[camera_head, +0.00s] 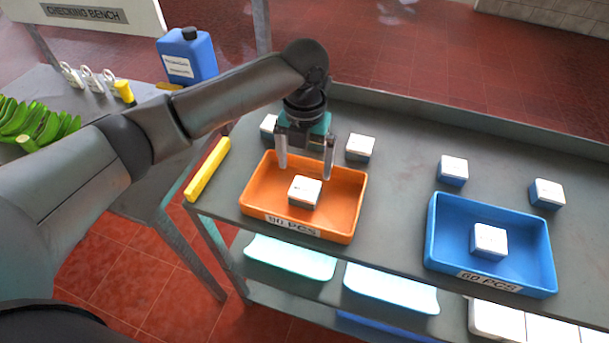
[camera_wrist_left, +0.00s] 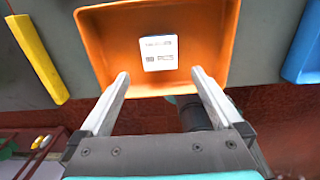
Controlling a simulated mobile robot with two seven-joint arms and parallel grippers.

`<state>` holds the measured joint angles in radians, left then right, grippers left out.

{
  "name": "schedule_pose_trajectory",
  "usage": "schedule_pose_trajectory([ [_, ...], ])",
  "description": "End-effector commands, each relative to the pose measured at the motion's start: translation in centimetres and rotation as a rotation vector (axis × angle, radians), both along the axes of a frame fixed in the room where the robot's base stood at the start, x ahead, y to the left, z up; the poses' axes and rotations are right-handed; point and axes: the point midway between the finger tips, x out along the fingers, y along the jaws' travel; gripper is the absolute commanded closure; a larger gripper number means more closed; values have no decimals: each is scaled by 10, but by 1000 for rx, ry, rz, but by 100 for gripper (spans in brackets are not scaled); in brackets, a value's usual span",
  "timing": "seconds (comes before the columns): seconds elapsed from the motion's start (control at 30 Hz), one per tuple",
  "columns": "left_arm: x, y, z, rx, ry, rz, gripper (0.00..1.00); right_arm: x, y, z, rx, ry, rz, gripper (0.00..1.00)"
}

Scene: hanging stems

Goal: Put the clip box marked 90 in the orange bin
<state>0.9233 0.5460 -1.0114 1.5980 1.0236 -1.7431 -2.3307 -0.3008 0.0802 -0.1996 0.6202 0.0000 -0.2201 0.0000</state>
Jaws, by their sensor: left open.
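The orange bin (camera_head: 352,203) with a "90 PCS" label stands on the grey bench. A white-topped clip box (camera_head: 305,191) lies inside it; its marking is too small to read. In the left wrist view the same box (camera_wrist_left: 158,52) lies in the orange bin (camera_wrist_left: 205,20), beyond my fingertips. My left gripper (camera_head: 305,174) is open and empty above the bin, apart from the box; its fingers also show in the left wrist view (camera_wrist_left: 160,78). Other clip boxes stand behind the bin, one (camera_head: 360,147) right of the gripper and one (camera_head: 268,127) partly hidden. My right gripper is not in view.
A blue bin (camera_head: 437,228) labelled "60 PCS" at the right holds a clip box (camera_head: 488,241). Two more boxes (camera_head: 453,170) (camera_head: 546,193) stand behind it. A yellow bar (camera_head: 207,170) lies at the bench's left edge. Bench between the bins is clear.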

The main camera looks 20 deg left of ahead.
Motion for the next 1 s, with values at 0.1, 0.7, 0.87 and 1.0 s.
schedule_pose_trajectory([
  [0.1, 1, 0, 17, 0, -2, 2, 0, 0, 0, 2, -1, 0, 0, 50],
  [0.7, 0, 0, 27, 0, 1, 1, 0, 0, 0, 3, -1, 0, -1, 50],
  [0.87, 0, 0, 27, 0, 1, 1, 0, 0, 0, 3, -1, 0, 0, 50],
  [1.0, 0, 0, 27, 0, 1, 1, 0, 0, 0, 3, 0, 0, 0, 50],
])
